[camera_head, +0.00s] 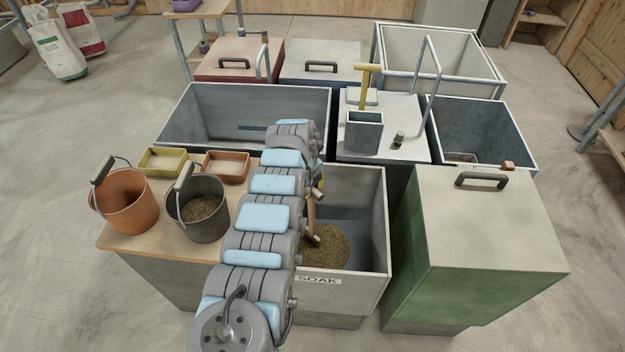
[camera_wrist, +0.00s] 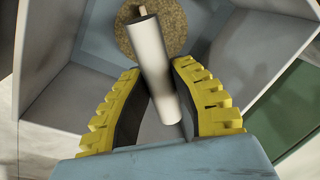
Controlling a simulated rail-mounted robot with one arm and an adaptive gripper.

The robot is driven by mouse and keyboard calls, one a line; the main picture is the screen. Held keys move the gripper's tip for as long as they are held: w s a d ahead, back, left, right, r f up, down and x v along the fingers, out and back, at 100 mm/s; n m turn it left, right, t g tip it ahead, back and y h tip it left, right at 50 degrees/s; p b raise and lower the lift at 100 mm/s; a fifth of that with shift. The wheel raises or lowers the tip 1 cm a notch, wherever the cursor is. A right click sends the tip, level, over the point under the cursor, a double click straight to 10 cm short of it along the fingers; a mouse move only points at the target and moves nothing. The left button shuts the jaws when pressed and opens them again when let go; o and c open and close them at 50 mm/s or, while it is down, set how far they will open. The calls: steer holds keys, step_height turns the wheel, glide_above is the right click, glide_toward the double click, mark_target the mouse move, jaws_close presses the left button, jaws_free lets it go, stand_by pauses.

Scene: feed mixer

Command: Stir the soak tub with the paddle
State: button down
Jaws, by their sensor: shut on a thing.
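The soak tub (camera_head: 375,235) is a grey open box labelled SOAK, right of my arm in the head view. A round patch of brown feed (camera_head: 328,248) lies on its floor and also shows at the top of the wrist view (camera_wrist: 178,40). My gripper (camera_wrist: 160,70) has yellow ribbed fingers shut on the paddle's pale, thick handle (camera_wrist: 152,55). In the head view the paddle (camera_head: 311,222) hangs inside the tub with its lower end over the feed. I cannot tell how deep it reaches. My arm hides the tub's left side and most of the gripper.
Left is a wooden-topped counter (camera_head: 135,240) with an orange bucket (camera_head: 125,200), a dark bucket (camera_head: 210,228) of feed and two small trays. A closed green bin (camera_head: 480,230) stands right of the tub. Behind are open bins and a white stand (camera_head: 412,140) with a grey box.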

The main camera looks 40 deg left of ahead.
steer(key=shift+s+d+p, duration=0.7)
steer(key=shift+d+p, duration=3.85)
steer(key=shift+p, duration=3.05)
steer(key=w+a+b, duration=0.4)
steer(key=w+b, duration=0.2)
steer(key=b, duration=1.4)
steer(key=shift+f, duration=0.3)
steer(key=a+b, duration=0.1)
steer(key=b, duration=0.4)
steer(key=shift+w, duration=0.35)
steer(key=shift+a+r, duration=0.1)
steer(key=shift+a+r+b, duration=0.1)
steer(key=shift+r+b, duration=0.1)
steer(key=shift+b, duration=0.55)
